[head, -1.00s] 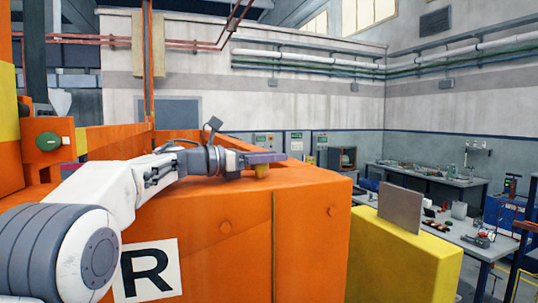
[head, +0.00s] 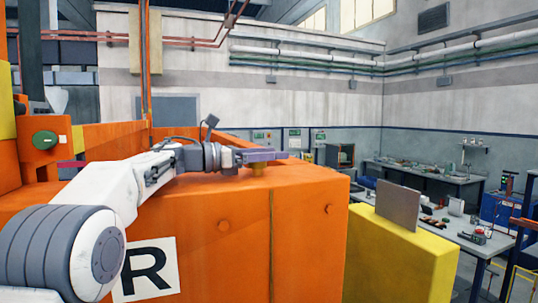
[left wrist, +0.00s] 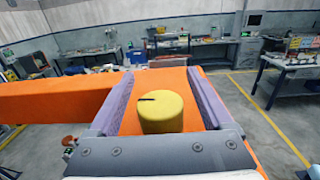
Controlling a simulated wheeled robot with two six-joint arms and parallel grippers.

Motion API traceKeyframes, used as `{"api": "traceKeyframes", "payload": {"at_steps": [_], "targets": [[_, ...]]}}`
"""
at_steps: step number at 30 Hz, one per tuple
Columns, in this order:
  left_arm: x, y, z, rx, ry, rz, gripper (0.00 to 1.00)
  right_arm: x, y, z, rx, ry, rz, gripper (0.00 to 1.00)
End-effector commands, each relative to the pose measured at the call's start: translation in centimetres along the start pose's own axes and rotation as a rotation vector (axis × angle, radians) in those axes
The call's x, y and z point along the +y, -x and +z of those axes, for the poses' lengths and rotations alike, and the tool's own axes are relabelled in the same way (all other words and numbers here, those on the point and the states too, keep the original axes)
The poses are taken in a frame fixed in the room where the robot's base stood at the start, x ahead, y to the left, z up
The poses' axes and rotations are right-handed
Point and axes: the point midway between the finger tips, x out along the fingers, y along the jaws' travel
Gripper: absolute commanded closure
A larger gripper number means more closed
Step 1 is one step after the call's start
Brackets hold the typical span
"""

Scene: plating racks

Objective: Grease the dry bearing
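My left gripper (head: 268,155) is over the top of the orange machine block (head: 235,205). Its two purple fingers are open, with a yellow cylinder (left wrist: 160,108) between them in the left wrist view. The cylinder has a dark slot on its top, and gaps show on both sides of it. I cannot tell a dry bearing or a grease tool in these views. My right gripper is not in view.
A yellow block (head: 405,250) with a grey upright plate (head: 398,207) stands right of the orange machine. Workbenches (head: 425,172) with small items lie beyond. An orange wall with a green button (head: 45,140) rises at the left.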

Motion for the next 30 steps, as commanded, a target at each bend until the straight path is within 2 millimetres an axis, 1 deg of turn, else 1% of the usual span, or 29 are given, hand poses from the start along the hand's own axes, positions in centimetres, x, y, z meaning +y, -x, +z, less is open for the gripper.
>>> {"api": "traceKeyframes", "payload": {"at_steps": [5,8,11,15,18,21,25,30], "targets": [[0.1,0.2,-0.1,0.001,0.0,0.001,0.16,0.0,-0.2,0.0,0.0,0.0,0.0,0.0],[0.2,1.2,-0.3,0.001,-0.001,0.004,0.16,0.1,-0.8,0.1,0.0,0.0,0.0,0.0],[0.1,2.9,-0.5,0.0,-0.002,0.006,0.16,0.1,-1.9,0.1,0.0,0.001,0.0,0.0],[0.1,5.8,-0.5,0.001,-0.003,0.006,0.16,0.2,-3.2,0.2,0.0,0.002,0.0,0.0],[0.1,7.7,-0.4,0.0,-0.002,0.005,0.16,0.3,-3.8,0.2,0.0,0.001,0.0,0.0],[0.1,9.1,-0.2,0.0,-0.002,0.003,0.16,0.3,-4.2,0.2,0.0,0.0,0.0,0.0],[0.1,10.2,-0.1,0.0,-0.001,0.002,0.16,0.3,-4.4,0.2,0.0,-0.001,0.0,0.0],[0.0,10.5,0.0,0.0,0.0,-0.001,0.16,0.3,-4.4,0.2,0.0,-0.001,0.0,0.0]]}}
